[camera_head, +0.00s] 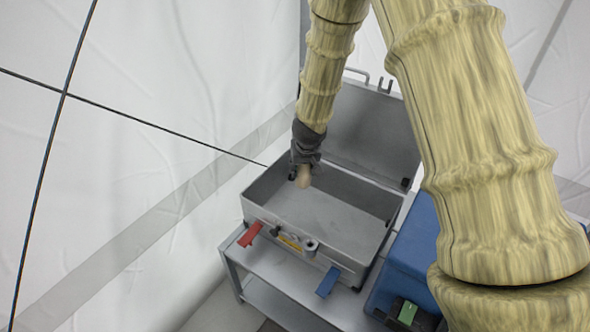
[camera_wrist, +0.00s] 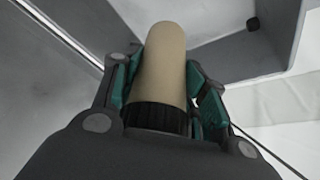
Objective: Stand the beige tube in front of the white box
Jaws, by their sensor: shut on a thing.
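The beige tube (camera_wrist: 163,68) is a smooth cylinder with a ribbed black band at its near end. My gripper (camera_wrist: 160,95) is shut on it, with green-padded fingers on both sides. In the head view the tube (camera_head: 303,177) shows small at the end of my gripper (camera_head: 297,172), over the inside of an open grey case (camera_head: 335,215), near its left back side. I cannot tell whether the tube touches the case floor. I see no white box in either view.
The case stands on a grey bench (camera_head: 262,283), its lid (camera_head: 373,128) raised behind. Red (camera_head: 249,235) and blue (camera_head: 327,282) latches stick out in front. A blue box (camera_head: 408,255) stands to the right. White tent walls (camera_head: 130,160) rise at left. The case floor looks clear.

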